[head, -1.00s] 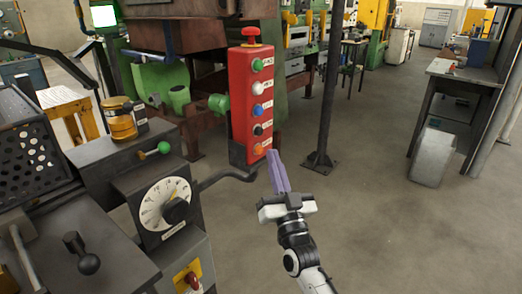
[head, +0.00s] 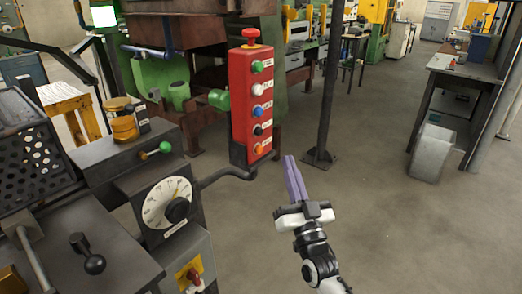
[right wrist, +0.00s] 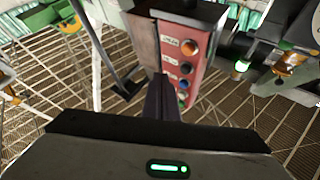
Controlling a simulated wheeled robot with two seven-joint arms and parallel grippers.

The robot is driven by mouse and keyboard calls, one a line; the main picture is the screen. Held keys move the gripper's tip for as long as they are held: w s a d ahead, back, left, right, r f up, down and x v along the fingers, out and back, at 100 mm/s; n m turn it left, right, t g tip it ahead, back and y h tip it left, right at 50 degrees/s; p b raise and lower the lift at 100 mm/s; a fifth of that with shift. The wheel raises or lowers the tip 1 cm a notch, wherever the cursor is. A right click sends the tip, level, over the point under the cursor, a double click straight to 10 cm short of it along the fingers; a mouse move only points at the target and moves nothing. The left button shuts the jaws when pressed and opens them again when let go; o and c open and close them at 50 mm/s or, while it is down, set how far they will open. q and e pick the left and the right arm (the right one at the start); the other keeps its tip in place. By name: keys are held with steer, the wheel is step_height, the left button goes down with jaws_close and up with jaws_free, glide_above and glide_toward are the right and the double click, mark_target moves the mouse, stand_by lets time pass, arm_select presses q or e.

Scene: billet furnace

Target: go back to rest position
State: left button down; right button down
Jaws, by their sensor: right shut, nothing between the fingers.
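My right gripper (head: 290,168) shows in the head view, with its purple fingers pressed together and empty, pointing up. It is to the right of and below the red button panel (head: 240,112), apart from it. The right wrist view also shows the shut fingers (right wrist: 162,95), with the panel (right wrist: 172,60) beyond them. The panel carries a red mushroom button on top and a column of green, white, blue, black and orange buttons. My left gripper is in neither view.
A dark machine console with a white dial (head: 166,203) and a lever (head: 88,254) stands at the left. A dark post (head: 326,90) rises behind my right gripper. A workbench (head: 455,90) is at the right. The floor (head: 400,230) at lower right is clear.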

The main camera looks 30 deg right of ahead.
stand_by(0.3)
steer(key=s+a+f+n+g+y, duration=0.25)
steer(key=a+f, duration=0.25)
steer(key=f, duration=0.4)
steer(key=s+a+f+n+g+y, duration=0.25)
steer(key=a+f+y, duration=0.2)
steer(key=f, duration=0.45)
steer(key=s+a+f+n+g, duration=0.1)
steer(key=s+a+f+g, duration=0.3)
steer(key=s+f, duration=0.4)
steer(key=s+a+f+n+g+y, duration=0.1)
steer(key=s+a+f+g, duration=0.4)
steer(key=s, duration=0.8)
step_height(320, 180, down, 3)
steer(key=shift+f+n+y, duration=0.1)
steer(key=shift+n+y, duration=0.2)
